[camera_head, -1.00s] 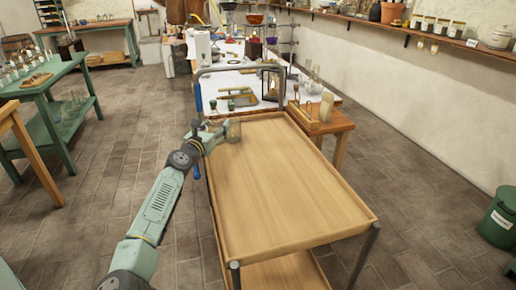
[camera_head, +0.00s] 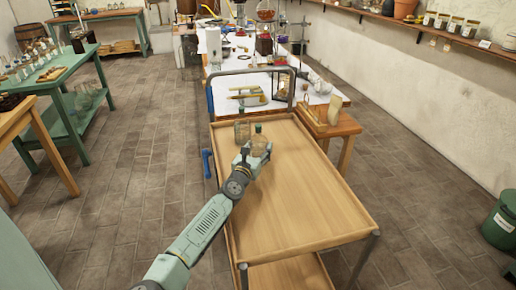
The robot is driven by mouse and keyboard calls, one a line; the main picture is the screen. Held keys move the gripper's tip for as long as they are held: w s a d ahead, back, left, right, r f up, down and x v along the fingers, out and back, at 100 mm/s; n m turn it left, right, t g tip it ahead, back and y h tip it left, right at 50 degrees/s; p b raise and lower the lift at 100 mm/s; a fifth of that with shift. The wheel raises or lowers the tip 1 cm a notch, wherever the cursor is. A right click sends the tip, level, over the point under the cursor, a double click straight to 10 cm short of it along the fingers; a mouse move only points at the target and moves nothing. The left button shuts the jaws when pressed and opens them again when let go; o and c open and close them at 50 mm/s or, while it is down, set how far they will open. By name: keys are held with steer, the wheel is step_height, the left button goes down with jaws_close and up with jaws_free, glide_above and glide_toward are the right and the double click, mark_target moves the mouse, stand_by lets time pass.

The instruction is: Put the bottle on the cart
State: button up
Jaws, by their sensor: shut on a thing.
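My gripper (camera_head: 257,152) is over the far left part of the wooden cart top (camera_head: 300,200). It is shut on a clear glass bottle (camera_head: 259,139) with a green cap, which looks upright. The lower part of this bottle is hidden by my gripper, so I cannot tell whether it touches the cart.
The cart has a low rim and a grey metal handle (camera_head: 250,71) at its far end. A small wooden stool (camera_head: 338,127) with items stands at its right. A white worktable (camera_head: 235,85) with glassware lies beyond. The near cart top is bare.

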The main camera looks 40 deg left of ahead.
steer(key=shift+f, duration=0.1)
steer(key=shift+f, duration=0.1)
steer(key=o, duration=1.5)
